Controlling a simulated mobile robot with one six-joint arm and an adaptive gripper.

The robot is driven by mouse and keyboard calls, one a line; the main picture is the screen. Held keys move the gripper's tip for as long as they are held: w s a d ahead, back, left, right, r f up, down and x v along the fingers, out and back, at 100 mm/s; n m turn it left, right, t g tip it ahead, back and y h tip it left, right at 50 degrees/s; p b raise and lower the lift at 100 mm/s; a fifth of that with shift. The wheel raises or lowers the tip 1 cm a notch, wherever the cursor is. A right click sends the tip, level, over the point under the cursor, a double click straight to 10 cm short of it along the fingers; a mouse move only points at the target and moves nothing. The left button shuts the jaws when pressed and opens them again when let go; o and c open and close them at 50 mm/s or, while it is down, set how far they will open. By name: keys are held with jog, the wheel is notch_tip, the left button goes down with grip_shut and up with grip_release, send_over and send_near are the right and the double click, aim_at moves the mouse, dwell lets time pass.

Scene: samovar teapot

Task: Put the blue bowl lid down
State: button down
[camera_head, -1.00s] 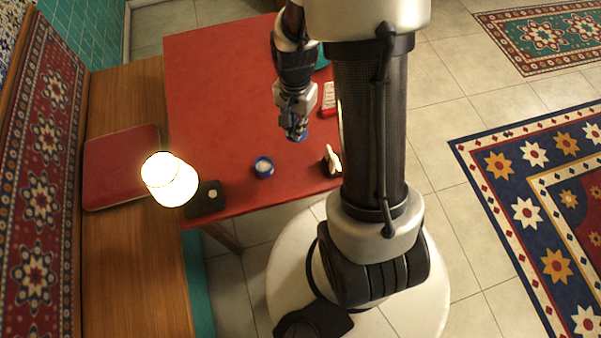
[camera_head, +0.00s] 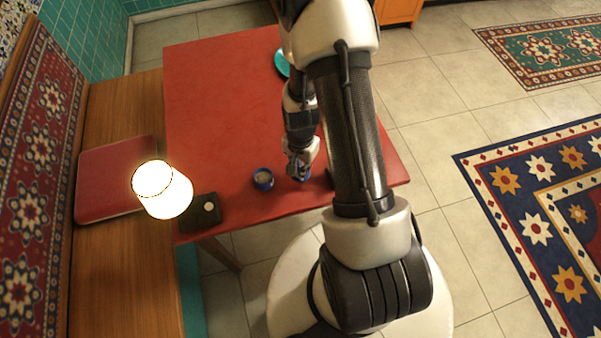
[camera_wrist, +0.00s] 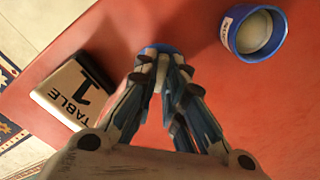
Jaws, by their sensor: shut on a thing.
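My gripper (camera_head: 299,173) is over the front part of the red table (camera_head: 215,110), pointing down. It is shut on the blue bowl lid (camera_wrist: 159,48), of which only a rounded edge shows past the fingertips (camera_wrist: 162,64) in the wrist view. The lid also shows as a bit of blue under the gripper in the head view (camera_head: 304,179). It is low over the table; I cannot tell whether it touches. The open blue bowl (camera_head: 263,180) stands just left of my gripper, apart from it. In the wrist view the bowl (camera_wrist: 233,40) has pale contents and a small label.
A "TABLE 1" sign (camera_wrist: 72,93) stands left of the fingers in the wrist view. A lit lamp (camera_head: 162,190), a dark box (camera_head: 200,213) and a red tray (camera_head: 108,182) are at the left. A teal dish (camera_head: 282,63) is farther back. The table's middle is clear.

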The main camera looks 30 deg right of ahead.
jog(key=shift+f+b, duration=0.35)
jog(key=shift+f, duration=1.15)
jog(key=shift+f, duration=0.1)
jog(key=c, duration=1.7)
grip_release()
